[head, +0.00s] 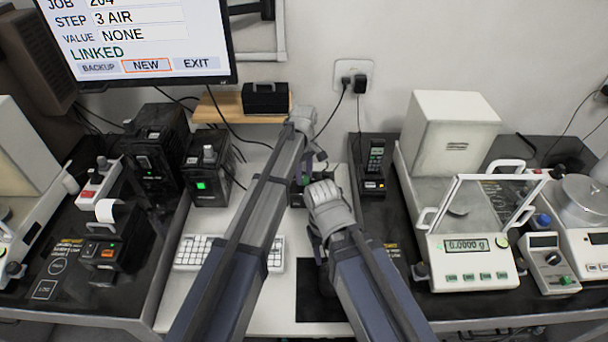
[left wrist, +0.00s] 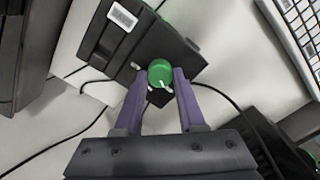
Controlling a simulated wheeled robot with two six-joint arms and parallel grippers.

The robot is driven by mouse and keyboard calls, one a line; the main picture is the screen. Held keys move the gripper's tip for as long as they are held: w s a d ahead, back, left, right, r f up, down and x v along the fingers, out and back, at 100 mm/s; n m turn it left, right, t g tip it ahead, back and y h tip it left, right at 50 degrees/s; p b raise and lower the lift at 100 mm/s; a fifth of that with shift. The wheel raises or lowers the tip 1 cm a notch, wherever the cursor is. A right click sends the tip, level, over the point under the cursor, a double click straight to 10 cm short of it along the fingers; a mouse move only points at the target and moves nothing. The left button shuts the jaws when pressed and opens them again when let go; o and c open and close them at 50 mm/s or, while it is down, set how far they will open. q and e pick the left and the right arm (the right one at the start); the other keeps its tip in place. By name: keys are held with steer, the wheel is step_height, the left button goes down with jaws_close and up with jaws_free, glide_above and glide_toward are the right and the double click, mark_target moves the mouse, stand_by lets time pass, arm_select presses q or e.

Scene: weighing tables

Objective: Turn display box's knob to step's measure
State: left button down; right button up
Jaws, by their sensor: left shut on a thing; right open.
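The display box is a black box (left wrist: 135,45) with a white label in the left wrist view. Its green knob (left wrist: 160,73) has a white pointer mark. My left gripper (left wrist: 162,88) is shut on the knob, a fingertip on each side. In the head view the box (head: 297,198) is mostly hidden by my arms, and my left gripper (head: 309,165) is above it. My right gripper (head: 317,250) is open and empty, nearer the front. The monitor (head: 150,40) reads STEP 3 AIR, VALUE NONE, LINKED, with NEW outlined in orange.
A white keyboard (head: 195,252) lies on the middle table, partly behind my left arm. Black boxes (head: 207,180) and a label printer (head: 108,245) stand left. A handheld meter (head: 375,165) in a dock and a balance reading 0.0000 g (head: 470,262) stand right. Cables run behind.

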arm_select(q)
steer(key=m, duration=0.5)
steer(key=shift+m, duration=0.4)
steer(key=m, duration=1.1)
steer(key=shift+d+m, duration=0.1)
steer(key=shift+m, duration=0.3)
steer(key=m, duration=0.5)
steer(key=shift+m, duration=0.5)
steer(key=c, duration=0.5)
jaws_free()
steer(key=shift+r, duration=0.1)
arm_select(e)
steer(key=shift+r, duration=0.1)
